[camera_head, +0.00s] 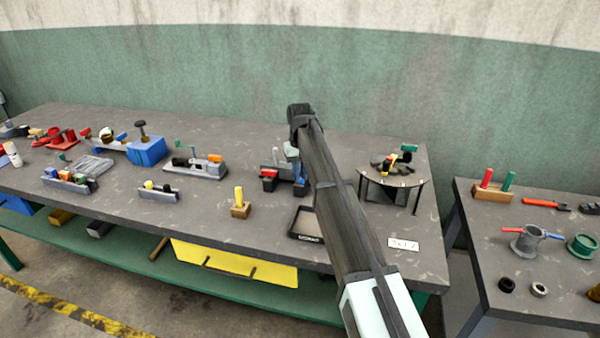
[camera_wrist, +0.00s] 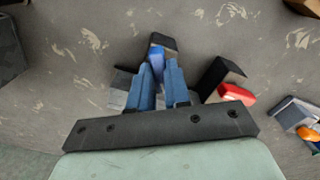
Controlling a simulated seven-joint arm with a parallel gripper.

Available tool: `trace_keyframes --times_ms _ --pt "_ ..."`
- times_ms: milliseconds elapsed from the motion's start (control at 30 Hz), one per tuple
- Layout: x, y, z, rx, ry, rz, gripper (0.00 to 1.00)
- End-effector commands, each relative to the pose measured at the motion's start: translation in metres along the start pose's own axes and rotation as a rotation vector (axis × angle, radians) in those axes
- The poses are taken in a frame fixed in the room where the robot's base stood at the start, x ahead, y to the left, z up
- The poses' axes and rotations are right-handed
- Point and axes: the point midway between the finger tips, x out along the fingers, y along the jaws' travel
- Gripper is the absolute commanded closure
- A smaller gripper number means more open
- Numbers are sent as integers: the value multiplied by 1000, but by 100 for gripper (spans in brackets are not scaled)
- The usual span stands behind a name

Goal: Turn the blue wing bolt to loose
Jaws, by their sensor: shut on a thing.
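The blue wing bolt (camera_wrist: 156,60) shows in the wrist view between the tips of my gripper (camera_wrist: 158,72), which is shut on it. The bolt sits over a dark and grey fixture, partly hidden by the fingers. In the head view my gripper (camera_head: 292,152) points down over this fixture (camera_head: 285,181) on the main bench. My arm and gripper hide the bolt there. I cannot tell the bolt's turn angle.
A dark block with a red part (camera_wrist: 235,94) stands just right of the fingers in the wrist view. In the head view, a black tray (camera_head: 306,238) lies in front, a round stand (camera_head: 393,178) is to the right, and a yellow-topped block (camera_head: 240,210) to the left.

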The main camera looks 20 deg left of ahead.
Motion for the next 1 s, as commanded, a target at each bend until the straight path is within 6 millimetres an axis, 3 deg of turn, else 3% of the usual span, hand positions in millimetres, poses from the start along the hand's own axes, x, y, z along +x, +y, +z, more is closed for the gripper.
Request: trace_keyframes --times_ms 433,467,700,1000 --pt "0 0 0 -14 1 0 100" --pt "0 0 0 -14 1 0 81" --pt "0 0 0 -13 0 0 58" --pt "-2 0 0 -12 1 0 57"
